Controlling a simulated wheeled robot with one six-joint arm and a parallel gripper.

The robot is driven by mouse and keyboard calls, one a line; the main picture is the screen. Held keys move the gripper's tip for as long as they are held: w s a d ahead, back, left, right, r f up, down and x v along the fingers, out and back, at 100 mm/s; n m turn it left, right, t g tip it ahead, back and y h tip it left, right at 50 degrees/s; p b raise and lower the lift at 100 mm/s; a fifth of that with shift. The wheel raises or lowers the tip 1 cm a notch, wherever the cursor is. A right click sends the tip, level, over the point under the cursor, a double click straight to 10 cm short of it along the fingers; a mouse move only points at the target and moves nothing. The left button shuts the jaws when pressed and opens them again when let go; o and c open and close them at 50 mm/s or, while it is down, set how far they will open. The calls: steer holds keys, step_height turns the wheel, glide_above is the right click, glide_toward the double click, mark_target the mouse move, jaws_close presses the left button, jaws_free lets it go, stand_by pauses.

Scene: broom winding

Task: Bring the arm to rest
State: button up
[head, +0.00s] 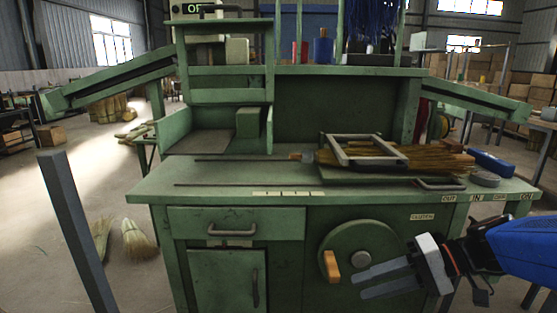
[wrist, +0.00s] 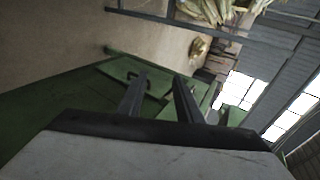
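My gripper (head: 360,284) is at the lower right of the head view, on the end of my blue arm. Its two grey fingers point left and are apart, with nothing between them. They show in front of the lower part of a round green wheel (head: 352,245) with an orange handle (head: 331,266); I cannot tell the gap between them. In the wrist view, the fingers (wrist: 161,78) also stand apart and empty, with part of the green bench (wrist: 60,105) beyond.
The green workbench (head: 230,183) fills the middle. On its right lie a metal frame (head: 365,151) over straw bundles (head: 440,163), a blue object (head: 491,162) and a grey roll (head: 485,179). A drawer handle (head: 232,230) juts out at front. A broom head (head: 138,240) stands on the floor left.

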steer(key=s+d+f+h, duration=0.3)
steer(key=s+f+h, duration=0.3)
steer(key=s+h, duration=0.1)
steer(key=d+r+t+h, duration=0.2)
steer(key=d+t+h, duration=0.1)
steer(key=d, duration=0.3)
steer(key=shift+w+d+n+h, duration=0.2)
steer(key=shift+d+n+h, duration=0.15)
steer(key=shift+h, duration=0.55)
steer(key=shift+r, duration=0.1)
